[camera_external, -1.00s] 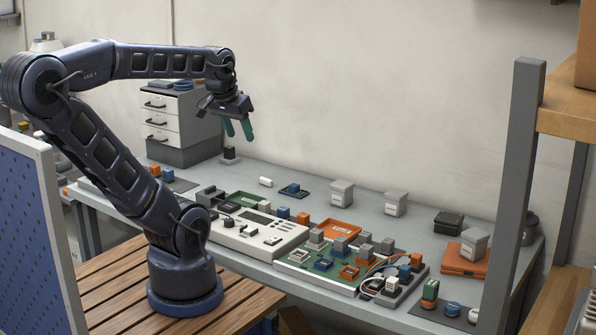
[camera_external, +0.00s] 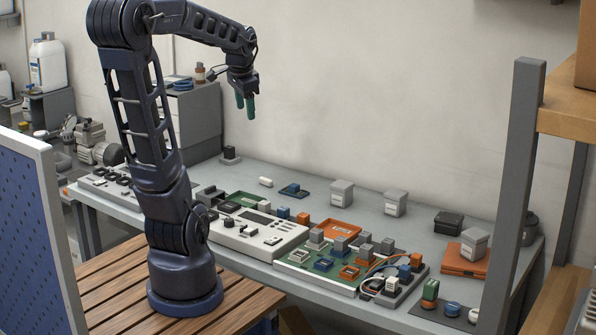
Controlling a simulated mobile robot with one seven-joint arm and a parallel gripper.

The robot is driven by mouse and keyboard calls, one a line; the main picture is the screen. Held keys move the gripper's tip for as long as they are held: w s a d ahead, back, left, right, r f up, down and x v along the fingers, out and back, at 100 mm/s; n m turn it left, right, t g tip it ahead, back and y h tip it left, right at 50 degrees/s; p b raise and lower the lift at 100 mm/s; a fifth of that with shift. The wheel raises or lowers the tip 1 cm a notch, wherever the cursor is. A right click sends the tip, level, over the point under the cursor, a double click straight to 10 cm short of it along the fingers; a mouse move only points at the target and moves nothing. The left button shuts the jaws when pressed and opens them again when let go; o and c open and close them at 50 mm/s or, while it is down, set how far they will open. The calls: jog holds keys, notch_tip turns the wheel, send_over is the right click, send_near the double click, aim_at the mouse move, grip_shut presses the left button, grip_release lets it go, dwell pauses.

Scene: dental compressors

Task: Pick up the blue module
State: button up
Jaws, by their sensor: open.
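My gripper (camera_external: 245,106) hangs in the air above the back of the workbench, with its two teal fingers pointing down, apart and empty. Several blue items lie below it, and I cannot tell which one is the blue module. A blue block (camera_external: 283,212) stands at the back edge of the white panel. A blue part (camera_external: 323,264) sits on the green board, and another blue block (camera_external: 404,272) stands at the board's right. A small blue piece (camera_external: 291,189) lies farther back on the bench. None of these touches my gripper.
The grey workbench (camera_external: 385,225) has free room along its back. Two lidded grey containers (camera_external: 341,193), an orange tray (camera_external: 341,229) and a black box (camera_external: 448,222) stand on it. A grey post (camera_external: 514,190) and wooden shelf rise at the right.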

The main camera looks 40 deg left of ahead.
jog(key=w+a+f+m+g, duration=0.1)
jog(key=w+a+f+m, duration=0.2)
jog(key=a, duration=0.5)
jog(key=w+a+f+m, duration=0.2)
jog(key=w+a, duration=0.4)
jog(key=a, duration=0.1)
jog(key=w+a+f+m+g, duration=0.1)
jog(key=w+a+f+m, duration=0.2)
jog(key=a, duration=0.5)
jog(key=a+f+m, duration=0.1)
jog(key=a+f, duration=0.4)
jog(key=a, duration=0.3)
jog(key=a+f+m+h, duration=0.1)
jog(key=a+f+m, duration=0.1)
jog(key=a+f, duration=0.4)
jog(key=a+f+m+g, duration=0.1)
jog(key=a+f, duration=0.4)
jog(key=a, duration=0.5)
jog(key=shift+s+a+f+m, duration=0.2)
jog(key=shift+a+f+m, duration=0.1)
jog(key=shift+a+m, duration=0.1)
jog(key=shift+s+a+f, duration=0.1)
jog(key=shift+a+f, duration=0.15)
jog(key=shift+f, duration=5.35)
jog(key=c, duration=1.1)
